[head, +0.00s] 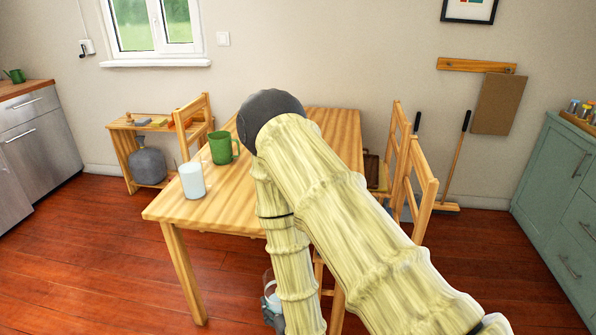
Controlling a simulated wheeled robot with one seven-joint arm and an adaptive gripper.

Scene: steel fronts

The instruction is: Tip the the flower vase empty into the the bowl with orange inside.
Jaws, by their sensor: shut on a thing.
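I cannot make out a flower vase or a bowl with orange inside for certain. A wooden table (178,208) stands in the middle, its right part hidden behind my arm. A white cup (192,181) stands upright near its left edge. A green mug (221,149) stands behind the cup.
A low wooden shelf (124,148) with a round grey jug (148,165) stands back left. Chairs (423,192) flank the table. A partly hidden clear-and-grey thing (271,293) shows beside my forearm. A green cabinet (553,185) stands right. Red floor is clear at front left.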

